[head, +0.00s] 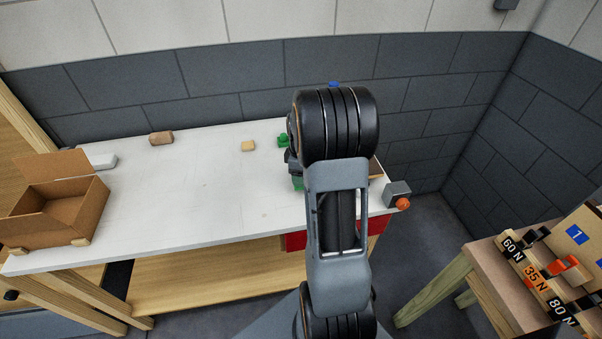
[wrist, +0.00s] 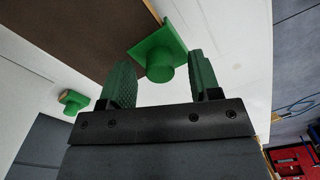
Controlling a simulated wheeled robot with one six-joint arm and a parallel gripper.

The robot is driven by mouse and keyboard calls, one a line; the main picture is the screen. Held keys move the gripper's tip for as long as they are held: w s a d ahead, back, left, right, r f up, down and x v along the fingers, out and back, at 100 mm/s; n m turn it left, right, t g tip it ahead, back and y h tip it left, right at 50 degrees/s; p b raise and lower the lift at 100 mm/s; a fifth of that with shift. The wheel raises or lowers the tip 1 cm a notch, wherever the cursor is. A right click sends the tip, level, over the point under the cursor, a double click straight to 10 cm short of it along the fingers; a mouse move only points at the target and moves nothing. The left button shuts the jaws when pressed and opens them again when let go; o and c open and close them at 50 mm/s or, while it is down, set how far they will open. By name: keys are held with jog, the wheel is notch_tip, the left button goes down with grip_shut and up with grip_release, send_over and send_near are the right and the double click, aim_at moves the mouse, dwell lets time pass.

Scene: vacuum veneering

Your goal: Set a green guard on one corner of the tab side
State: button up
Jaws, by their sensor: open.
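A green guard (wrist: 160,55) with a square plate and a round knob lies at the corner of a brown panel (wrist: 85,30) in the wrist view. My gripper (wrist: 161,68) is open, its two green-padded fingers on either side of the knob, with gaps between. I cannot tell whether the plate is fully seated on the corner. A second green guard (wrist: 73,103) is further left in the wrist view. In the head view a green piece (head: 283,141) shows beside my arm, which hides most of the gripper and panel; a brown strip of panel (head: 376,169) shows at right.
The white table (head: 205,215) is mostly clear. It holds an open cardboard box (head: 85,213), small tan blocks (head: 161,138) (head: 248,146) and a white piece (head: 103,161). A grey device with an orange knob (head: 402,204) is at its right end. A labelled rack (head: 535,275) stands at lower right.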

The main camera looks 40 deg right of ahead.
notch_tip(320, 180, up, 14)
jog(key=shift+b, duration=0.3)
dwell(0.3)
jog(key=shift+f, duration=0.1)
jog(key=s+a+m+t, duration=0.2)
jog(key=s+a+m, duration=0.2)
jog(key=a, duration=0.6)
jog(key=s+a+f+m+t, duration=0.1)
jog(key=s+a+m+t, duration=0.1)
jog(key=s+a, duration=0.6)
jog(key=a+m, duration=0.1)
jog(key=a, duration=0.1)
jog(key=shift+a+m, duration=0.4)
